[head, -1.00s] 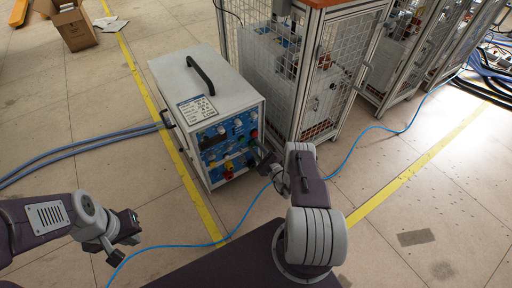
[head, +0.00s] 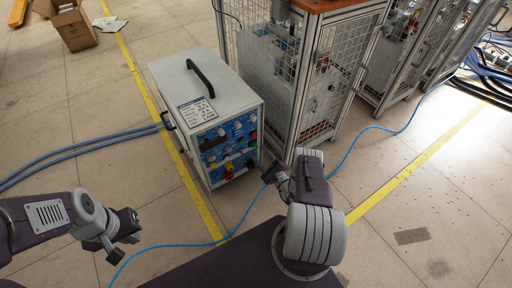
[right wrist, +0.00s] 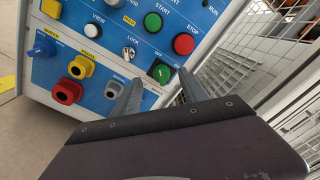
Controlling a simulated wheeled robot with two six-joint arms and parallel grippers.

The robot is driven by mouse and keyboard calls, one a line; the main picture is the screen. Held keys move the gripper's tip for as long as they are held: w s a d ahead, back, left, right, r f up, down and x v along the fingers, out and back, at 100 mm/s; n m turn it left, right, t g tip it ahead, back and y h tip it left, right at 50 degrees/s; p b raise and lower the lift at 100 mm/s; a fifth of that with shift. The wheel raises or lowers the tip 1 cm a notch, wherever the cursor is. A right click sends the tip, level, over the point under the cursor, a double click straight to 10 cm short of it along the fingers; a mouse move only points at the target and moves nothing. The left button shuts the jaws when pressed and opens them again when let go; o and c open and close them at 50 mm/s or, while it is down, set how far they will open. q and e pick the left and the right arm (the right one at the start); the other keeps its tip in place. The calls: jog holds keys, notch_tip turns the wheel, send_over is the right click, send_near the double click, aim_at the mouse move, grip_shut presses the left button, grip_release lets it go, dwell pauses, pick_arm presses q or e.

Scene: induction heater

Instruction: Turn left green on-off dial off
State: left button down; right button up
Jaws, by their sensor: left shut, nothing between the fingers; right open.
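The green on-off dial (right wrist: 161,72) is at the lower right of the blue front panel (right wrist: 110,60) of the heater box (head: 205,110). OFF and ON labels are above it; I cannot tell clearly which one it points at. My right gripper (right wrist: 159,84) is open in the right wrist view, one finger to each side of the dial in the picture, with nothing between them. In the head view, my right gripper (head: 272,177) is in front of the panel's lower right, apart from it. My left gripper (head: 124,247) is shut and empty, low on the left, away from the box.
A green button (right wrist: 152,22) and a red button (right wrist: 184,44) are above the dial. Yellow, red and grey connectors (right wrist: 80,67) are to its left. A mesh cage (head: 320,90) stands close right of the box. A blue cable (head: 245,217) crosses the floor.

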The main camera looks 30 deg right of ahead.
pick_arm(q)
notch_tip(320, 180, up, 2)
jog(key=shift+p, duration=0.55)
pick_arm(e)
jog(key=s, duration=0.4)
jog(key=shift+s+d, duration=0.15)
jog(key=shift+s, duration=0.2)
jog(key=shift+w+r, duration=0.1)
